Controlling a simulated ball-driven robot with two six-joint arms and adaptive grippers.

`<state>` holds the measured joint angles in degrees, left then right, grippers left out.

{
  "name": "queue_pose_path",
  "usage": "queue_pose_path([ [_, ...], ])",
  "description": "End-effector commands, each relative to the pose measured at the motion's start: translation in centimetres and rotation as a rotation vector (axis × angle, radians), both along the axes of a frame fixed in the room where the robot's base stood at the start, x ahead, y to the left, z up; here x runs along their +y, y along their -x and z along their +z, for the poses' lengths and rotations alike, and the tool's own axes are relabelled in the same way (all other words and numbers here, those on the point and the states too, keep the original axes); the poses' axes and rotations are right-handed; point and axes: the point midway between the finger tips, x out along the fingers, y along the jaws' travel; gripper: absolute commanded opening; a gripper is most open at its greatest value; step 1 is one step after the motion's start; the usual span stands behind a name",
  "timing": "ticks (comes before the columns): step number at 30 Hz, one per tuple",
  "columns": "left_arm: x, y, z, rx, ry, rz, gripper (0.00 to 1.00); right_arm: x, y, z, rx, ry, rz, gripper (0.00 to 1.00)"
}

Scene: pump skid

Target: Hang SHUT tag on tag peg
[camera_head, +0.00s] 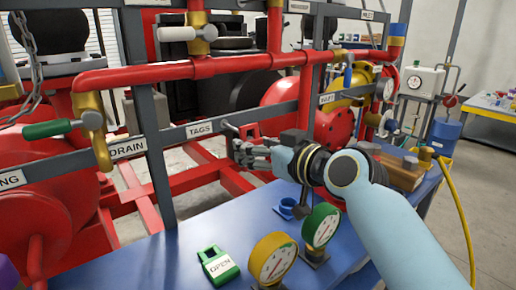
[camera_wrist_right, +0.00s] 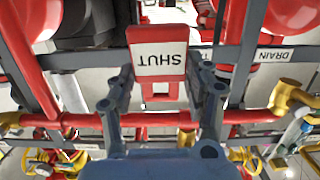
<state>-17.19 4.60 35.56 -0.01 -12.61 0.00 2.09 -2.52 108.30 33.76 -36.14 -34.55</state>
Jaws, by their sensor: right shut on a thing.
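The SHUT tag (camera_wrist_right: 158,55) is red with a white face and shows upside down in the right wrist view, between the two fingers of my right gripper (camera_wrist_right: 165,85). In the head view my right gripper (camera_head: 243,150) is just below and right of the TAGS label (camera_head: 199,131) on the grey rail. The tag is hidden or too small to tell there. A small grey peg-like piece (camera_head: 229,126) sticks out by the label, close above the fingers. I cannot tell whether the tag touches it. My left gripper is not in view.
A green OPEN tag (camera_head: 218,265) lies on the blue table (camera_head: 185,262), beside two gauges, yellow (camera_head: 272,258) and green (camera_head: 320,228). Red pipes (camera_head: 190,70) and grey rails surround the gripper. A DRAIN label (camera_head: 128,148) is farther left.

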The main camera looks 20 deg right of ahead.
Motion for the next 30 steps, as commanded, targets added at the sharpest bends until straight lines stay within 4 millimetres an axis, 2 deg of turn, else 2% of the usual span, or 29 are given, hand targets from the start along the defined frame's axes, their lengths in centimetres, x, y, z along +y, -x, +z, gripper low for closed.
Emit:
queue_pose_path([
  [10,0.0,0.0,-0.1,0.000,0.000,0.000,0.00,0.1,-0.2,0.0,-0.001,0.000,0.000,0.15],
  [30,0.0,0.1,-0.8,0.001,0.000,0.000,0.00,0.9,-2.6,-0.2,-0.001,0.000,0.000,0.15],
])
